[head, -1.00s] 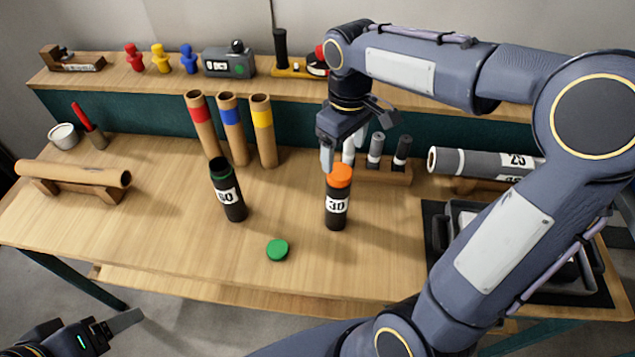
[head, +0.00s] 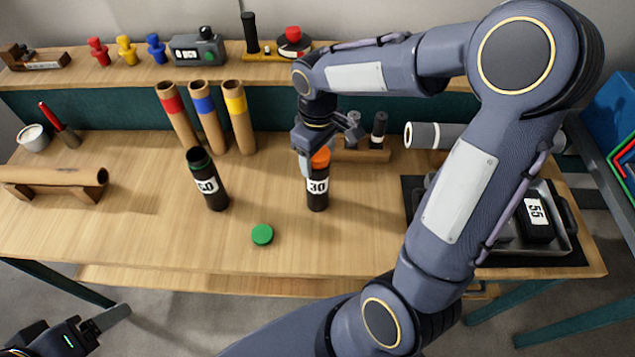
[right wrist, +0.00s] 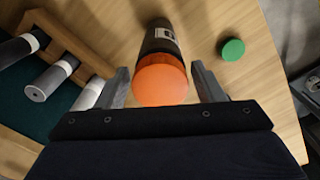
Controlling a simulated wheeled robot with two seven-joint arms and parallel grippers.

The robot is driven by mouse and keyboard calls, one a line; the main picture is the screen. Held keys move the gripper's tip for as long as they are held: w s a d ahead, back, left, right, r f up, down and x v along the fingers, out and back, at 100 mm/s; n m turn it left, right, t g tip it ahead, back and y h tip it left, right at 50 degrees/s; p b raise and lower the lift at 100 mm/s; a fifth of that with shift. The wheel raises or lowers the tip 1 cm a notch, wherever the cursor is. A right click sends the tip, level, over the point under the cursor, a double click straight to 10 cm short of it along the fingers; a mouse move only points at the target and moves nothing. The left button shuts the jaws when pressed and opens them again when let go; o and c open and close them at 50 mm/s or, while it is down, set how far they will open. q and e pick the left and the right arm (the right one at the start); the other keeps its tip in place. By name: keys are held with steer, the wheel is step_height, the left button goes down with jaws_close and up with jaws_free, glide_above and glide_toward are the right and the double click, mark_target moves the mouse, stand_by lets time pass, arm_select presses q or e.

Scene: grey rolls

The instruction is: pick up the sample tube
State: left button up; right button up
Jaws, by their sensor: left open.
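A black tube marked 30 with an orange cap (head: 318,190) stands upright on the bench; it fills the middle of the right wrist view (right wrist: 160,75). My right gripper (head: 313,158) is at its cap from above. In the right wrist view its two fingers (right wrist: 163,88) are spread on either side of the cap, with gaps visible. A second black tube marked 60 (head: 208,182) stands open to the left, with a green cap (head: 262,235) lying in front. My left gripper (head: 117,317) is open and empty at the lower left, off the bench.
A wooden rack (head: 362,156) with small grey and black tubes is close behind the orange-capped tube. Cardboard tubes with red, blue and yellow bands (head: 206,118) stand at the back. A grey tray (head: 562,243) is at the right. The bench front is mostly clear.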

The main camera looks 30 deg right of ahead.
steer(key=c, duration=1)
steer(key=shift+r, duration=0.15)
